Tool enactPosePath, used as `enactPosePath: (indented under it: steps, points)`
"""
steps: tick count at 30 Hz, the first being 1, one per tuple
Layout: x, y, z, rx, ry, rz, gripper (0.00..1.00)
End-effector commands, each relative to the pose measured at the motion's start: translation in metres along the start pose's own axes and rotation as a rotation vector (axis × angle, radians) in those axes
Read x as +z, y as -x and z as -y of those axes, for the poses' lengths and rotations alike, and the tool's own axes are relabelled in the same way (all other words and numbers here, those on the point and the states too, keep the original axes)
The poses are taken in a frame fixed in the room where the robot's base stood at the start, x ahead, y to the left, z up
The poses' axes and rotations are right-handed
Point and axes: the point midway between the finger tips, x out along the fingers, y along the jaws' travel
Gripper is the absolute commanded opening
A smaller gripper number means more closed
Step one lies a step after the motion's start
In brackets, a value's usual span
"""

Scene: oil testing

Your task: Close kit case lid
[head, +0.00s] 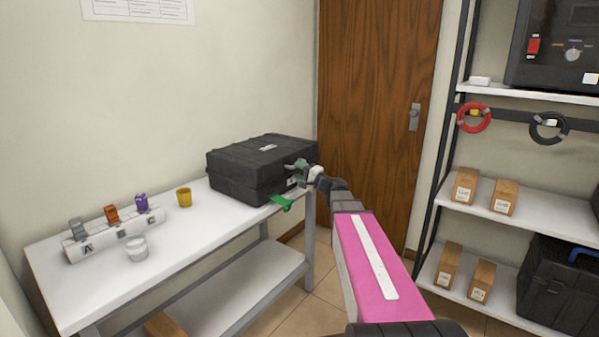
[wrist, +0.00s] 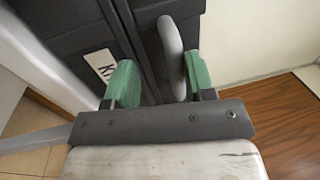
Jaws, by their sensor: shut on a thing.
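The black kit case (head: 245,172) stands on the right end of the white table, and its lid (head: 262,148) looks down on the base. In the wrist view the case front (wrist: 75,25) fills the left and middle, with a white label (wrist: 103,65) and a seam between the two halves. My gripper (head: 299,168) is at the right front of the case. In the wrist view its two green fingertips (wrist: 160,83) are against the front, with a grey curved handle (wrist: 172,45) between them, close to the right finger. The exact contact is partly hidden.
A bright green piece (head: 282,202) sits at the table edge below the case. A yellow cup (head: 184,198), a white cup (head: 136,249) and a white rack (head: 112,235) with small bottles stand left on the table (head: 205,225). A shelf (head: 520,205) stands right.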

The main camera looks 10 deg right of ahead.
Motion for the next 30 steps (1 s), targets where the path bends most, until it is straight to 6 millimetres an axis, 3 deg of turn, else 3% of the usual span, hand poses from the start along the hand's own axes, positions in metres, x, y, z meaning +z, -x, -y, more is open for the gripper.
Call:
enactPosePath:
  steps: [14,30]
  points:
    - [0.0,0.008,0.001,0.002,0.004,0.0,0.42]
    - [0.001,0.096,0.001,0.0,0.003,0.0,0.42]
